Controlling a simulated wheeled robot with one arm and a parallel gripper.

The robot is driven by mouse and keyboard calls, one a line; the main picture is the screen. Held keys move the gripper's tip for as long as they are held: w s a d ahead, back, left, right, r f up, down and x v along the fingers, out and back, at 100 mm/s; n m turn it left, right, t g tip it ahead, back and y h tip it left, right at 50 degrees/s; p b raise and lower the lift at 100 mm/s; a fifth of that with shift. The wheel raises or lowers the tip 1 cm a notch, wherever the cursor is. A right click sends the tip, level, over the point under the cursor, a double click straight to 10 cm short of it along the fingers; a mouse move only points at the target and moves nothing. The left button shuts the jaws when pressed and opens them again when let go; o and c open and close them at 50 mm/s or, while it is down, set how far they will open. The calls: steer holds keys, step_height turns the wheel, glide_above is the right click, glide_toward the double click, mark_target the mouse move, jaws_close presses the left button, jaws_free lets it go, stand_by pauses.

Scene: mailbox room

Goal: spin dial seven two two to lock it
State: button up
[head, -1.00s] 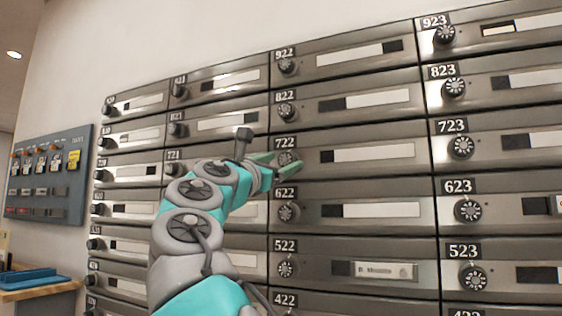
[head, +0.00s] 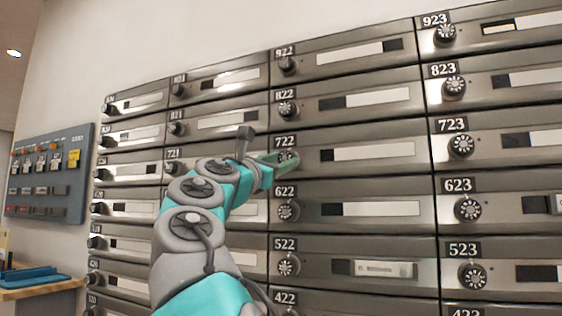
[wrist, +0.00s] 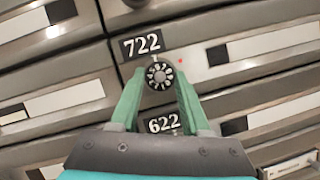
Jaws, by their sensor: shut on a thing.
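The dial of mailbox 722 (wrist: 159,75) is a round black knob with a white-marked face, just below its 722 label (wrist: 142,46) in the wrist view. My gripper (wrist: 160,80) has its green fingers on both sides of this dial and is shut on it. In the head view my gripper (head: 282,161) reaches the 722 door (head: 350,153) from the left, and its fingers hide most of the dial. A small red dot (wrist: 180,62) shows on the door right of the dial. The 722 door lies flush with its neighbours.
The 622 dial (head: 287,210) sits directly below and the 822 dial (head: 286,110) directly above. More mailbox doors fill the wall on both sides. A grey switch panel (head: 50,172) hangs at the far left above a wooden counter (head: 40,289).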

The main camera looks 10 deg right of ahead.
jaws_close()
steer(key=shift+w+a+r+m, duration=0.1)
steer(key=shift+w+a+m, duration=0.05)
steer(key=shift+m, duration=0.35)
steer(key=shift+r+m+g+h, duration=0.15)
steer(key=shift+m+g+h, duration=0.25)
steer(key=shift+m+g, duration=0.5)
steer(key=shift+m, duration=0.6)
steer(key=o, duration=1.2)
jaws_free()
steer(key=shift+f, duration=0.2)
steer(key=b+v, duration=0.1)
steer(key=v, duration=0.6)
steer(key=shift+s+a, duration=0.25)
steer(key=shift+a, duration=0.05)
